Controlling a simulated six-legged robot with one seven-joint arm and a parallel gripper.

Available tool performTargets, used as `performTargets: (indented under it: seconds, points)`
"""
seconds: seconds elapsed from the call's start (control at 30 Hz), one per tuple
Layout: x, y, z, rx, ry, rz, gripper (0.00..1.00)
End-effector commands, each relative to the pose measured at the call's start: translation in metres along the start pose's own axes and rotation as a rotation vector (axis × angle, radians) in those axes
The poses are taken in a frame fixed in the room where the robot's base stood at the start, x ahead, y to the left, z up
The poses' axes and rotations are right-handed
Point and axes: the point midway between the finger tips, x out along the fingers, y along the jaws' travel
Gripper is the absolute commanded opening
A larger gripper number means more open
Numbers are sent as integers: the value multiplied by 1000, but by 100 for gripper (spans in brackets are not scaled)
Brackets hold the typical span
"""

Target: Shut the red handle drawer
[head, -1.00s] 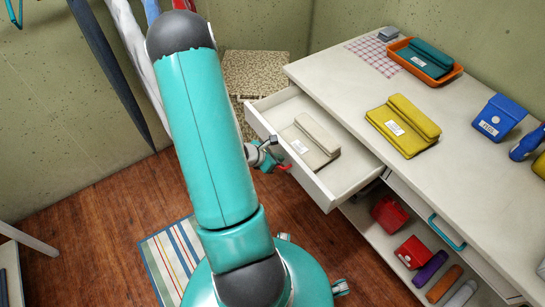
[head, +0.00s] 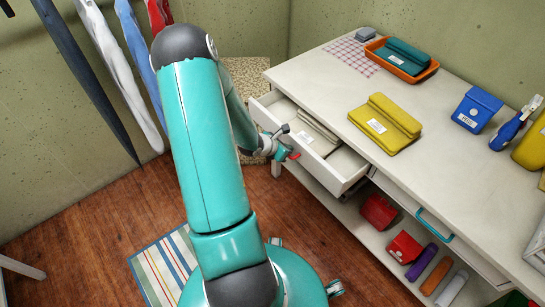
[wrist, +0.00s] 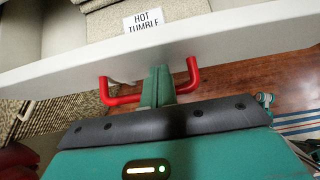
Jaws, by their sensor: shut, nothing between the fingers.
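The red handle drawer (head: 335,168) is partly open at the left end of the white workbench. Its red handle (wrist: 122,98) shows in the wrist view on the white drawer front (wrist: 230,38), and only a bit of it shows in the head view (head: 294,156). My gripper (wrist: 157,82) is shut and empty. Its fingers are between the two ends of the red handle, at the drawer front; exact contact is hard to tell. In the head view my gripper (head: 281,153) is at the outer face. A beige case (head: 318,132) lies inside, partly under the benchtop.
On the benchtop (head: 330,85) are a yellow case (head: 385,123), an orange tray (head: 425,74) with a teal case, and a blue box (head: 477,109). A blue handle drawer (head: 436,226) is shut at right. Red boxes (head: 379,212) stand on the shelf below.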

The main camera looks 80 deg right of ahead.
Motion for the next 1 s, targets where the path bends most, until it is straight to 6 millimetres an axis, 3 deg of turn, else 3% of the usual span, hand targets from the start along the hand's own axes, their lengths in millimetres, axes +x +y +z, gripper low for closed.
performTargets:
  seconds: [0.2,0.5,0.7,1.0]
  points:
    - [47,-2,43,2,-3,-3,0]
    - [96,-1,89,2,-2,-2,0]
    - [115,0,106,1,0,0,0]
    - [124,0,116,1,-4,-1,0]
